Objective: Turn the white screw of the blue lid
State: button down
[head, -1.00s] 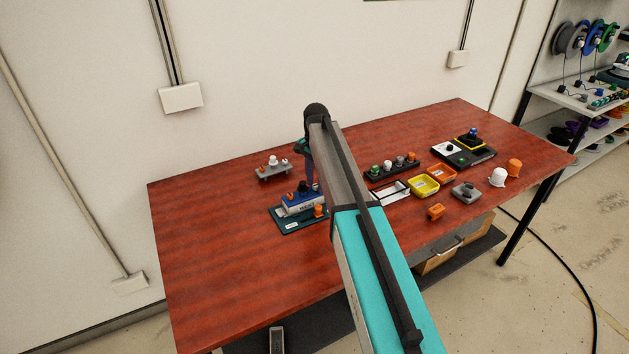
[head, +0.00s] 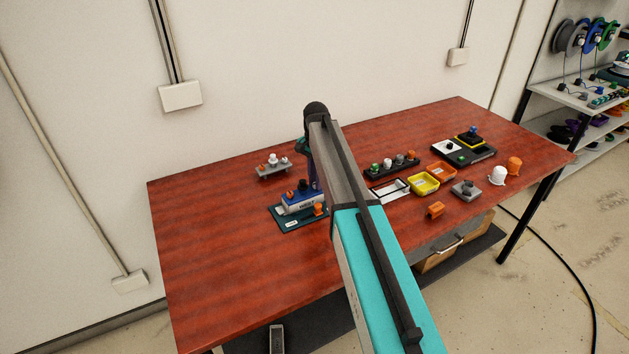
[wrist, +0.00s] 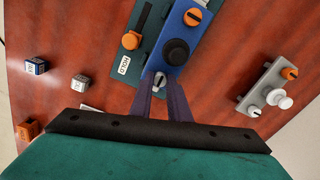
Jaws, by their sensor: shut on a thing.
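The blue lid (wrist: 180,45) lies on a device on a dark green base (wrist: 149,30) in the wrist view. It carries a black knob (wrist: 176,52), an orange slotted screw (wrist: 193,16) at its far end and the white slotted screw (wrist: 159,79) at its near end. My gripper (wrist: 161,84) has its two purple fingers shut on the white screw, one on each side. In the head view the device (head: 303,204) stands on the table left of my arm, which hides part of the gripper; the white screw cannot be made out there.
A grey block (wrist: 264,92) with white and orange knobs stands to the right in the wrist view. Small cubes (wrist: 36,65) lie to the left. In the head view, trays (head: 424,183) and a knob rack (head: 392,166) are right of my arm. The table's left front is clear.

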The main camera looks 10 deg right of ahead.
jog(key=shift+n, duration=0.3)
jog(key=n+b, duration=0.1)
jog(key=n, duration=0.7)
jog(key=shift+n+b, duration=0.3)
jog(key=shift+n, duration=0.1)
jog(key=n, duration=0.4)
jog(key=shift+a, duration=0.1)
jog(key=shift+n+b, duration=0.35)
jog(key=shift+n, duration=1.75)
jog(key=c, duration=1.7)
grip_release()
jog(key=shift+o, duration=0.2)
